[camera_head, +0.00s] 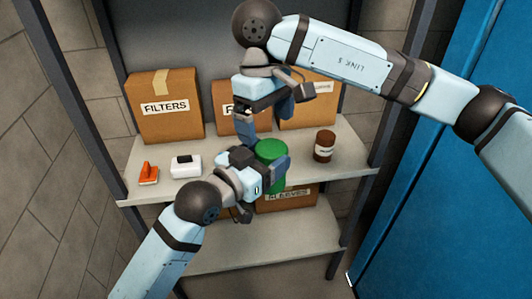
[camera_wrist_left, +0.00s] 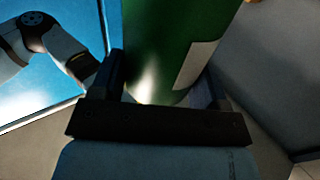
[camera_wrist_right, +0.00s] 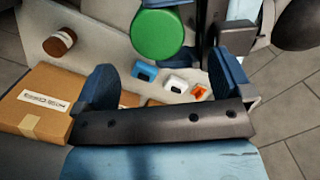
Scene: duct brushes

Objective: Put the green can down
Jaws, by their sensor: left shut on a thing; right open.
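The green can (camera_head: 270,151) is held upright in my left gripper (camera_head: 264,176), whose fingers are on either side of it. In the head view it overlaps the front edge of the upper shelf (camera_head: 345,163); whether its base touches the shelf cannot be told. The left wrist view shows the can's green side with a pale label (camera_wrist_left: 165,45) between the fingers. My right gripper (camera_head: 268,112) is open and empty, above and behind the can. The right wrist view shows the can's round green top (camera_wrist_right: 157,35) beyond its fingers.
On the upper shelf stand an orange brush-like item (camera_head: 148,174), a white item (camera_head: 186,166) and a brown jar (camera_head: 324,146). A blue item (camera_wrist_right: 143,70) shows in the right wrist view. Cardboard boxes (camera_head: 165,108) line the back. A lower shelf (camera_head: 230,255) lies below; a blue door (camera_head: 430,170) is right.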

